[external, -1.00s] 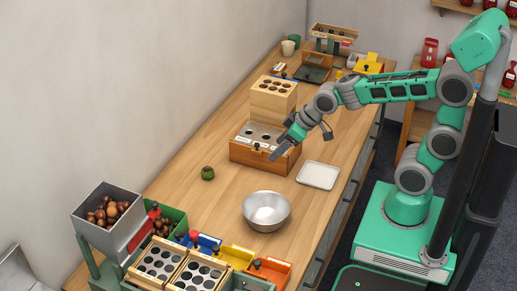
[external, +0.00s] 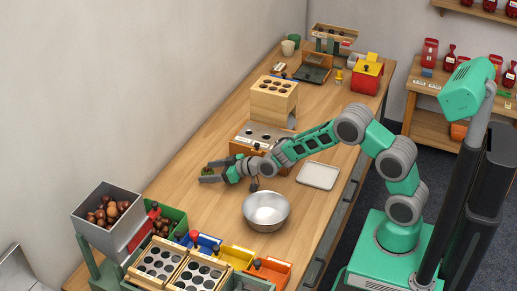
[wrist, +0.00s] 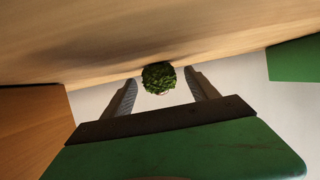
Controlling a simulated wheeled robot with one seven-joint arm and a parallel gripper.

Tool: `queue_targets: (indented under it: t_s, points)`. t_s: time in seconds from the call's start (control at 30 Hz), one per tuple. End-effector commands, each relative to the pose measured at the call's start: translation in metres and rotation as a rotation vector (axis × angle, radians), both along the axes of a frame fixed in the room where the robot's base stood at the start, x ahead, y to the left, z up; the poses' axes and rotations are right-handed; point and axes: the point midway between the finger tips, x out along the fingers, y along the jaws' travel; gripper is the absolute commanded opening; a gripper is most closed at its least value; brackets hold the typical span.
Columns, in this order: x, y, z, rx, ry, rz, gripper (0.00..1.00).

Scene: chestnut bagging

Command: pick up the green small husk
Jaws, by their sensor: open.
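The green small husk (wrist: 159,77) is a round, spiky ball on the wooden table. In the wrist view it sits between and just beyond the tips of my open gripper (wrist: 160,80). I cannot tell whether either finger touches it. In the external view my gripper (external: 209,173) is low over the table at the husk's place, and the husk (external: 207,171) is mostly hidden by the fingers.
A metal bowl (external: 266,212) stands right of and nearer than my gripper. A wooden box with holes (external: 262,137) stands behind my forearm, and a white tray (external: 318,176) lies to the right. Chestnuts fill a grey hopper (external: 107,234) at the front left. The table left of the husk is clear.

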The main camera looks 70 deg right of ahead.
Motion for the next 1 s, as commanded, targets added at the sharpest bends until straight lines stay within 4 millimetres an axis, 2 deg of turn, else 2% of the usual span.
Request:
queue_targets:
  t_s: [0.17,0.9,1.0]
  points:
    - [0.0002,-0.0001,0.0002,0.000,0.000,0.000,0.68]
    - [-0.0003,-0.0002,0.0001,0.000,0.001,-0.001,0.07]
    - [-0.0002,-0.0002,0.0003,0.000,0.000,-0.001,0.03]
